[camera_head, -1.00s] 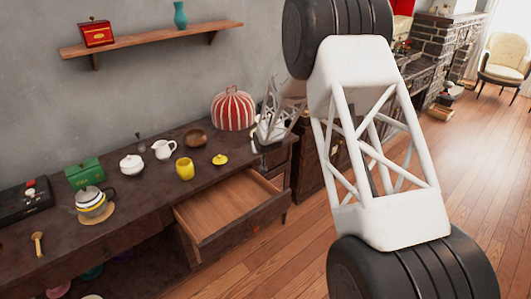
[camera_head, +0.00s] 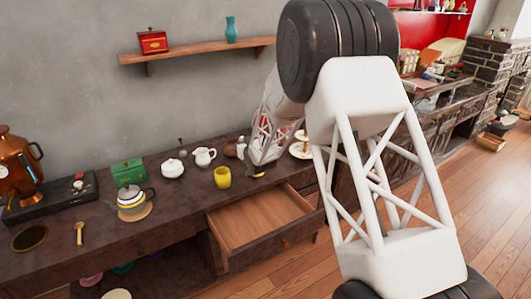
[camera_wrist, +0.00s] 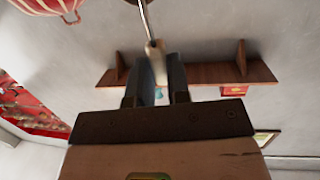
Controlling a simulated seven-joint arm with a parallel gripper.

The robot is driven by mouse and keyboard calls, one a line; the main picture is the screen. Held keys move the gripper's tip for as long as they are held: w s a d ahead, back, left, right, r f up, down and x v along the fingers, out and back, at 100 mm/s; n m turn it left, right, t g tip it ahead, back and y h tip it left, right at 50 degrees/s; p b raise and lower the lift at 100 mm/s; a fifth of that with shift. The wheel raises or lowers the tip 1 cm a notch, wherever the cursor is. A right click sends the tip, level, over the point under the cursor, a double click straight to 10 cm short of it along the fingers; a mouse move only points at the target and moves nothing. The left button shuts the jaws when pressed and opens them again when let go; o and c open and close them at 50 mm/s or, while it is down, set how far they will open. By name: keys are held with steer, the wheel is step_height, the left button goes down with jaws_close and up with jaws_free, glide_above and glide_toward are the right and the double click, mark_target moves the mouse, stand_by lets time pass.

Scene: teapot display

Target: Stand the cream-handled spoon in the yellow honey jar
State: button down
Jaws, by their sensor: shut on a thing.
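The yellow honey jar (camera_head: 222,177) stands upright and open on the dark counter, behind the open drawer. Its likely lid, a small yellow piece (camera_head: 258,175), lies right of it, below my gripper (camera_head: 256,158). In the wrist view, my gripper (camera_wrist: 163,80) is shut on the cream handle of the spoon (camera_wrist: 157,62). The spoon's thin metal shaft runs away from the fingers to the top edge, where its end is cut off. In the head view my gripper is small, right of the jar, and the spoon is not clear there.
A white creamer (camera_head: 204,157) and a white sugar pot (camera_head: 172,168) stand behind and left of the jar. A teapot (camera_head: 132,200), a green tin (camera_head: 128,172) and a wooden scoop (camera_head: 80,234) are further left. The open drawer (camera_head: 262,215) juts out in front. A tiered stand (camera_head: 300,146) is at right.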

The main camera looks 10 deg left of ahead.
steer(key=s+a+r+n+y, duration=0.1)
steer(key=s+a+r, duration=0.3)
steer(key=a, duration=0.4)
steer(key=shift+s+a+r+y, duration=0.3)
steer(key=shift+r+y, duration=0.1)
steer(key=shift+y, duration=0.5)
steer(key=shift+d+f, duration=0.1)
steer(key=shift+f, duration=0.1)
step_height(320, 180, down, 12)
steer(key=shift+r, duration=0.15)
stand_by(0.9)
stand_by(0.4)
steer(key=c, duration=1)
jaws_free()
steer(key=shift+s+d, duration=0.1)
steer(key=v, duration=0.7)
steer(key=shift+s+d, duration=0.2)
